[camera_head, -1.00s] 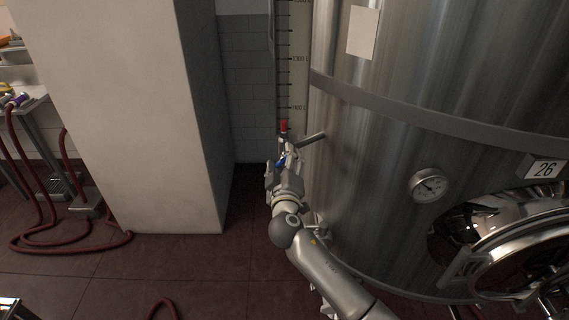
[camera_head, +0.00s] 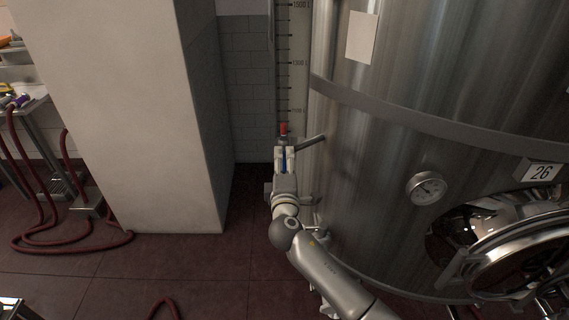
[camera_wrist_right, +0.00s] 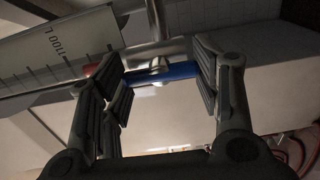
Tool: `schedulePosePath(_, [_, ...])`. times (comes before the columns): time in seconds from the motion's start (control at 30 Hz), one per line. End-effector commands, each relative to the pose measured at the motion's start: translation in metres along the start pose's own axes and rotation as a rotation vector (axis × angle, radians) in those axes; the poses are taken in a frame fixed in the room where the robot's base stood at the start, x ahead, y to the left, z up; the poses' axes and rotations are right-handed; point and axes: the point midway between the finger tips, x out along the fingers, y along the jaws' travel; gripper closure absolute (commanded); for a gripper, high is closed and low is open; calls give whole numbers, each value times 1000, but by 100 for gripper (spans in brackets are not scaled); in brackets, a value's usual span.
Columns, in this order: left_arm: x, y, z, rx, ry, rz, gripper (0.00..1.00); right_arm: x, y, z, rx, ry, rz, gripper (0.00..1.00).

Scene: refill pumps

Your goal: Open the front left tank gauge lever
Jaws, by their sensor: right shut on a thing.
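The tank gauge (camera_head: 291,62) is a tall scale strip with litre marks beside the steel tank (camera_head: 400,130). A red part (camera_head: 283,128) is at its lower end, and a short metal pipe (camera_head: 311,139) joins there from the tank. The gauge lever has a blue handle (camera_wrist_right: 165,73), seen in the right wrist view lying crosswise between the finger pads. My right gripper (camera_head: 285,153) is at the gauge's foot, just below the red part, shut on the blue lever. Its fingers also show in the right wrist view (camera_wrist_right: 160,75). My left gripper is not in view.
A wide pale pillar (camera_head: 140,110) stands left of the gauge with a gap between. A round dial (camera_head: 426,188), a number 26 plate (camera_head: 542,171) and a shiny hatch (camera_head: 500,240) are on the tank. Red hoses (camera_head: 60,244) lie on the floor at left.

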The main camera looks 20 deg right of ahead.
Motion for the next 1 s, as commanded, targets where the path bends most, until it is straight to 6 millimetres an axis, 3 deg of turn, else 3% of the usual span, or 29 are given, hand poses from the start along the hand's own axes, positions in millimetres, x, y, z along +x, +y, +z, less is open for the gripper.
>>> schedulePosePath(0.53, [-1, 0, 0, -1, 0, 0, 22, 0, 3, -2, -29, 4, 7, 67])
schedulePosePath(0.57, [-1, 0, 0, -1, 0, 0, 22, 0, 3, -2, -29, 4, 7, 39])
schedulePosePath(0.7, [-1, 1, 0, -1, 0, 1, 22, 0, 2, -1, -26, 3, 5, 21])
schedulePosePath(1.0, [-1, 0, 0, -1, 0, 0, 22, 0, 0, -1, -23, 2, 1, 18])
